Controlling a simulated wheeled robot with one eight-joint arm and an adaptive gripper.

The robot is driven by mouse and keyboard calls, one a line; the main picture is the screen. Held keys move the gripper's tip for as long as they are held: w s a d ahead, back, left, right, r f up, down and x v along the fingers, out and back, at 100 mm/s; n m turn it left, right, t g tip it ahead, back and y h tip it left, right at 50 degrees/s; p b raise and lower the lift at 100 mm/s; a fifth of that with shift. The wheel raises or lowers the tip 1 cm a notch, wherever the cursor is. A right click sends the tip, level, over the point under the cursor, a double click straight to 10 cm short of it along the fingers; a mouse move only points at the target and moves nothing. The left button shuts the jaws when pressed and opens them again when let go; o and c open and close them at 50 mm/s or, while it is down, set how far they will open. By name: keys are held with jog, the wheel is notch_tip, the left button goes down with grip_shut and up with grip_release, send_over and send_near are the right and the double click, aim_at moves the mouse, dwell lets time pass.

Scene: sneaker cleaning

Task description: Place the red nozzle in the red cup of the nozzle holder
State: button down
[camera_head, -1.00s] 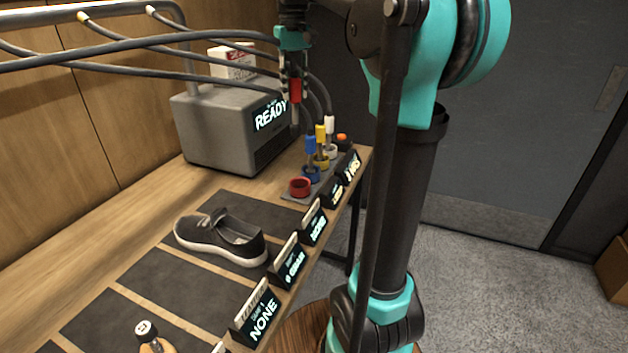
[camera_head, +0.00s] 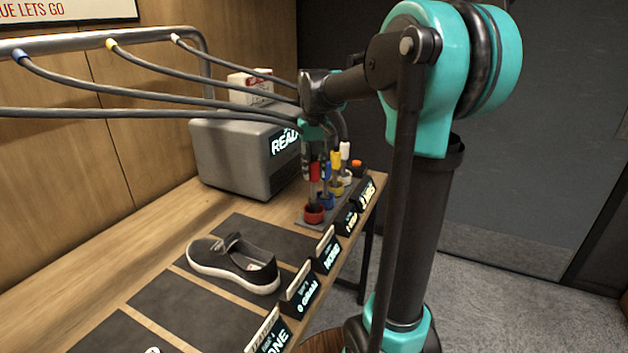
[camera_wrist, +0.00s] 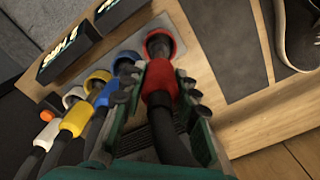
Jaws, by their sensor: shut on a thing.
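The red nozzle (camera_head: 315,173) is held upright in my gripper (camera_head: 316,160), its hose rising behind. In the wrist view the red nozzle (camera_wrist: 160,82) sits between the two fingers of my gripper (camera_wrist: 160,92), which are shut on its red body. The red cup (camera_head: 314,214) is at the near end of the nozzle holder (camera_head: 303,225). The nozzle's dark tip points down at the cup's mouth. In the wrist view the tip shows inside the ring of the red cup (camera_wrist: 173,38); how deep it reaches is hidden.
The blue nozzle (camera_head: 326,172), yellow nozzle (camera_head: 336,160) and white nozzle (camera_head: 345,151) stand in their cups close beside. A grey machine (camera_head: 235,155) stands behind. A dark sneaker (camera_head: 235,265) lies on a mat, and display signs (camera_head: 303,290) line the front edge.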

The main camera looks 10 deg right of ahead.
aim_at(314, 180)
jog(key=shift+f, duration=1.75)
jog(key=c, duration=1.2)
grip_release()
jog(key=shift+f, duration=0.15)
jog(key=shift+o, duration=0.2)
notch_tip(314, 180, up, 12)
jog(key=shift+r, duration=0.2)
